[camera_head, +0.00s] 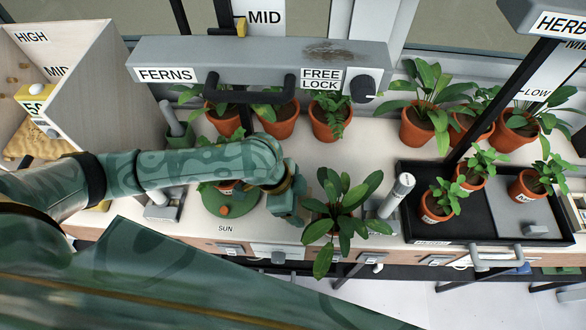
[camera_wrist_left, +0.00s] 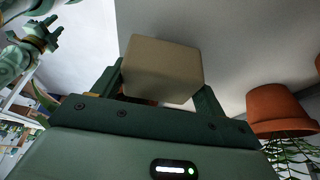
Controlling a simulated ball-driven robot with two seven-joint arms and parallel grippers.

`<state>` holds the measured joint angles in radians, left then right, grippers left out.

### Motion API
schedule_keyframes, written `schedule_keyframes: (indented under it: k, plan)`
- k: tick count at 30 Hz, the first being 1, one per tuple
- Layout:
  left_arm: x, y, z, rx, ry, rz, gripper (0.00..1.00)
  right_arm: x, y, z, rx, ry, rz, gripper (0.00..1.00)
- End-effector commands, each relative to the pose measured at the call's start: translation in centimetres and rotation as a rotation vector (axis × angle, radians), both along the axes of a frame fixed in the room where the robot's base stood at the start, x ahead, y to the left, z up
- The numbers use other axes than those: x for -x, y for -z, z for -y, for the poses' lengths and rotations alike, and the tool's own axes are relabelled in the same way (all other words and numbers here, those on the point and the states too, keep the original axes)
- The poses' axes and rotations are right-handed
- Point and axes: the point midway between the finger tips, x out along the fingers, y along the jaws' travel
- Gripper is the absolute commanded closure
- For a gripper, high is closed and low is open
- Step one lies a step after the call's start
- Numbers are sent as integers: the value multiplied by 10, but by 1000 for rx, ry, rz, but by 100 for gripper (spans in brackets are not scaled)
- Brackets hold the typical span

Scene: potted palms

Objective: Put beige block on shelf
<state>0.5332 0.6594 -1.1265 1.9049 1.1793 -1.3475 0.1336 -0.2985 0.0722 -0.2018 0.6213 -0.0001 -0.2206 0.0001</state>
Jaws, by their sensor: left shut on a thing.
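The beige block (camera_wrist_left: 162,68) is held between the two fingers of my left gripper (camera_wrist_left: 160,95) in the left wrist view. In the head view my left gripper (camera_head: 288,203) is over the bench front, right of a round green stand, and I cannot make out the block there. A wooden shelf unit (camera_head: 95,62) with HIGH and MID labels stands at the left. A grey rail labelled FERNS and FREE LOCK (camera_head: 250,66) runs across the back. My right gripper (camera_wrist_left: 45,35) seems to show small at the upper left of the wrist view; its jaws are unclear.
The round green stand (camera_head: 216,208) is beside the left gripper. Several terracotta pots (camera_head: 331,122) line the back. A black tray (camera_head: 405,178) with potted plants is at the right.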

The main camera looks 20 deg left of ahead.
Motion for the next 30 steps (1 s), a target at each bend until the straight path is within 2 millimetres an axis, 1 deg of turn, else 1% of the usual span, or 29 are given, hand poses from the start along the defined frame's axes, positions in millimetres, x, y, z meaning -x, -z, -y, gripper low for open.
schedule_keyframes:
  k: [1, 6, 9, 12, 16, 21, 23, 30]
  plan:
    - [-17, 4, -4, -2, -3, 2, 56, 1, 8, 1, 1, 0, -3, 64]
    - [-68, 4, -19, 0, -4, 0, 56, 4, 21, 4, 5, -1, -10, 64]
    - [-89, 3, -24, 2, -4, -1, 56, 5, 27, 6, 6, -2, -13, 64]
    - [-102, 2, -29, 0, -1, -2, 56, 6, 30, 7, 8, -2, -15, 64]
    - [-108, 5, -30, 2, 0, -2, 56, 7, 33, 8, 10, -1, -18, 64]
    - [-107, 32, -30, 2, -1, -3, 56, 12, 46, 8, 11, 0, -28, 64]
    - [-107, 37, -30, 2, -1, -3, 56, 14, 48, 8, 10, -1, -30, 64]
    - [-107, 35, -30, 1, -1, 0, 56, 13, 46, 8, 11, 0, -29, 64]
